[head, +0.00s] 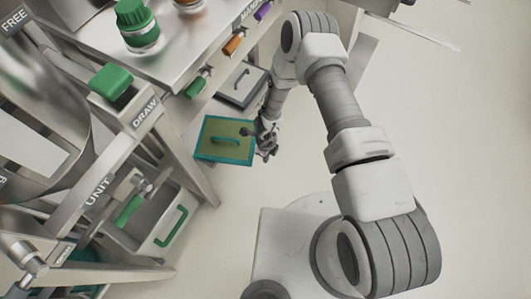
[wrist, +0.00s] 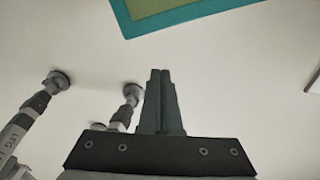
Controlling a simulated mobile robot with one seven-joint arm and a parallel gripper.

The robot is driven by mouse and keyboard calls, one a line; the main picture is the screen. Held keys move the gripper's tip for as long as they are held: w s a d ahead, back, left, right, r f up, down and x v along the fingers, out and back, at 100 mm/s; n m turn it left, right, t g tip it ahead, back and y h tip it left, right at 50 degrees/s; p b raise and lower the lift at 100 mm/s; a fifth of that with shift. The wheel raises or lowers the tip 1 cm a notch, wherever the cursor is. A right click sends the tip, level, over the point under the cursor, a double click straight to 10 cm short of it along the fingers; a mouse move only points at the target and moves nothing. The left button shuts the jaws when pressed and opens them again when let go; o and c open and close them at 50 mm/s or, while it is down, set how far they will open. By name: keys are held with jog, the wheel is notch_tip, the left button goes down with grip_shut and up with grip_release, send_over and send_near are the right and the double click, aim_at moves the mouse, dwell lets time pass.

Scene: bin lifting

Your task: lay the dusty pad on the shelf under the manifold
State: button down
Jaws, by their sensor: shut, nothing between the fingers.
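A flat pad (head: 214,151) with a teal border, a dusty olive-tan face and a handle shows left of my gripper in the head view. Its bordered corner also shows at the top of the wrist view (wrist: 150,9). I take it for the dusty pad. My gripper (head: 266,153) is beside the pad's right edge; I cannot tell from the head view whether they touch. In the wrist view my gripper's fingers (wrist: 161,100) are shut together and empty, with the pad apart from them. Green, orange and purple handles (head: 233,44), perhaps the manifold, line the bench edge. I cannot make out the shelf clearly.
A grey pad (head: 235,91) with a dark border and handle lies beyond the teal one, under the bench edge. A steel bench (head: 170,65) carries a green-capped jar (head: 138,22). A drawer with a green handle (head: 171,226) is at lower left. Floor at right is clear.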

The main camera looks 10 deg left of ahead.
jog(key=shift+w+a+f+b, duration=0.3)
jog(key=shift+a+f, duration=0.2)
jog(key=shift+a, duration=0.1)
jog(key=shift+w+a+f+b, duration=0.25)
jog(key=shift+a+f+b, duration=0.15)
jog(key=shift+a, duration=0.25)
jog(key=shift+w+a+f+b, duration=0.25)
jog(key=shift+a+f, duration=0.3)
jog(key=shift+a, duration=0.05)
jog(key=shift+a, duration=0.1)
